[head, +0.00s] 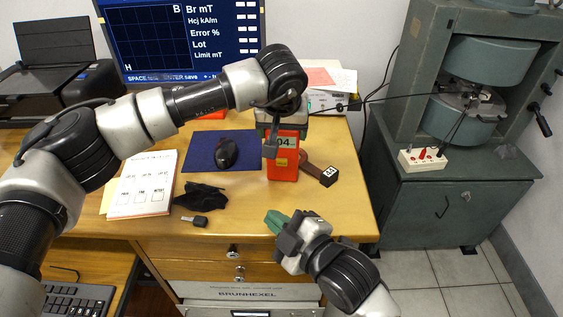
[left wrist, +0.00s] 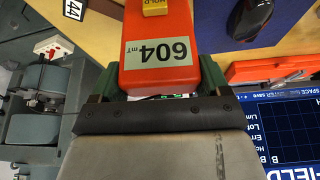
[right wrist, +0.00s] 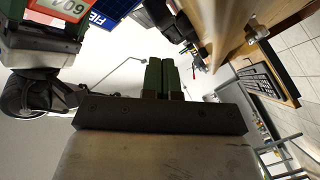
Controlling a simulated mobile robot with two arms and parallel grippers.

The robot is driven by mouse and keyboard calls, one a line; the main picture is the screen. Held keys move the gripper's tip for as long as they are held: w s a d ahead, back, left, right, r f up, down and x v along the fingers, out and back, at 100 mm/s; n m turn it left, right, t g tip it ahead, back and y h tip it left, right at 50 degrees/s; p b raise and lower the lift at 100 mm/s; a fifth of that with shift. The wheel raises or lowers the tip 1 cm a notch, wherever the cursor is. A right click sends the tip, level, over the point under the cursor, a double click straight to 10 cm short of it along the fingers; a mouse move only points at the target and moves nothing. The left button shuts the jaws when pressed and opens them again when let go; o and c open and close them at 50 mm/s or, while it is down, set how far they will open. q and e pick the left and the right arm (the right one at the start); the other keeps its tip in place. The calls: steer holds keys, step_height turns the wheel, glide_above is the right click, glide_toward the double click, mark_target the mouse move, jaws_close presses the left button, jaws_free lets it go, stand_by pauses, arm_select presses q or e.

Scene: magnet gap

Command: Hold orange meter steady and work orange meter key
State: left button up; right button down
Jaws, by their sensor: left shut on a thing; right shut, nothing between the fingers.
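The orange meter (head: 283,160) stands upright at the right part of the wooden desk. My left gripper (head: 271,135) comes down on it from above and is shut on it. In the left wrist view the meter (left wrist: 160,30) sits between the green fingers (left wrist: 165,78), with a label reading 604 mT and a yellow HOLD key (left wrist: 154,7). The meter also shows at the top left of the right wrist view (right wrist: 66,8). My right gripper (head: 276,220) is shut and empty, in front of and below the meter near the desk's front edge; its green fingers (right wrist: 162,76) touch each other.
A brown-handled piece with a black block marked 44 (head: 328,176) lies right of the meter. A blue mat (head: 205,148) with a black mouse (head: 227,153), a black cloth (head: 203,196) and a paper pad (head: 143,184) lie left. A green machine (head: 470,75) stands at right.

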mark_target(282, 162)
steer(key=shift+w+a+r+t, duration=0.15)
steer(key=shift+w+r+t, duration=0.15)
steer(key=shift+w+r, duration=0.4)
steer(key=shift+s, duration=0.1)
steer(key=shift+w+d, duration=0.2)
steer(key=shift+w, duration=2.05)
steer(key=shift+w+d, duration=0.2)
steer(key=shift+w, duration=2)
steer(key=shift+w, duration=0.1)
steer(key=shift+w, duration=0.3)
steer(key=shift+w+d, duration=0.1)
steer(key=shift+w, duration=0.3)
steer(key=shift+s, duration=0.8)
